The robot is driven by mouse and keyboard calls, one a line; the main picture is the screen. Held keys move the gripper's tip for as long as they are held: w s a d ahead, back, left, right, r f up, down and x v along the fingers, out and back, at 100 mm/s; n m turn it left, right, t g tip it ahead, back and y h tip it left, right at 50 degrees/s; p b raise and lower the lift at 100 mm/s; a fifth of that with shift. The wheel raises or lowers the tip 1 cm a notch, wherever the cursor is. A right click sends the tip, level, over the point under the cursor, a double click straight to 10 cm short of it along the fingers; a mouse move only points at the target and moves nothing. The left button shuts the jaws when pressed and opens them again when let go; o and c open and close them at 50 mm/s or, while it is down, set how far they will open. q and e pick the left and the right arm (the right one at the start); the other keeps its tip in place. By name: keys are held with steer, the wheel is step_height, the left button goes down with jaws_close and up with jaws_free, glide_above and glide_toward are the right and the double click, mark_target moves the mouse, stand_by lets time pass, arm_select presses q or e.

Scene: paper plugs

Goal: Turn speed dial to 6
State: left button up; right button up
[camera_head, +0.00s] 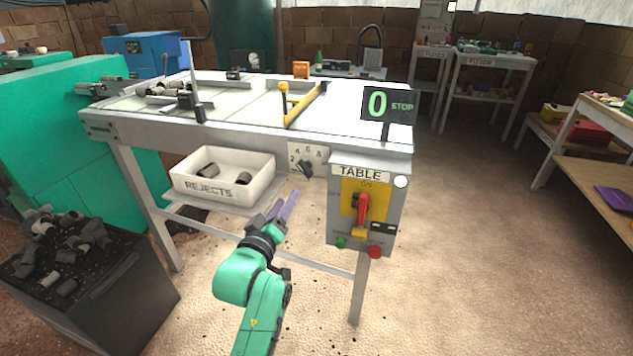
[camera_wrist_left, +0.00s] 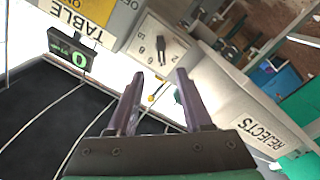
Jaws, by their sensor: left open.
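The speed dial is a dark knob (camera_head: 306,168) on a pale plate (camera_head: 320,158) marked with numbers, on the table's front left of the TABLE control box. In the left wrist view the knob (camera_wrist_left: 161,53) lies ahead of the fingers; which number it points at I cannot tell. A display (camera_head: 388,105) above the box reads 0 STOP in green. My left gripper (camera_head: 286,206) is below and slightly left of the dial, apart from it, with fingers pointing up toward the table. In the left wrist view the left gripper (camera_wrist_left: 156,82) is open and empty. My right gripper is not in view.
The control box (camera_head: 338,215) has a red switch handle (camera_head: 362,207), a green button (camera_head: 341,242) and a red button (camera_head: 375,252). The REJECTS bin (camera_head: 222,190) holds dark plugs and stands left of the dial. A dark crate (camera_head: 110,290) with plugs stands front left.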

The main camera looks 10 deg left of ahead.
mark_target(303, 172)
arm_select(q)
steer(key=w, duration=0.9)
steer(key=w+b, duration=0.1)
steer(key=w, duration=0.3)
steer(key=shift+w+d, duration=0.25)
steer(key=shift+d, duration=0.1)
jaws_close()
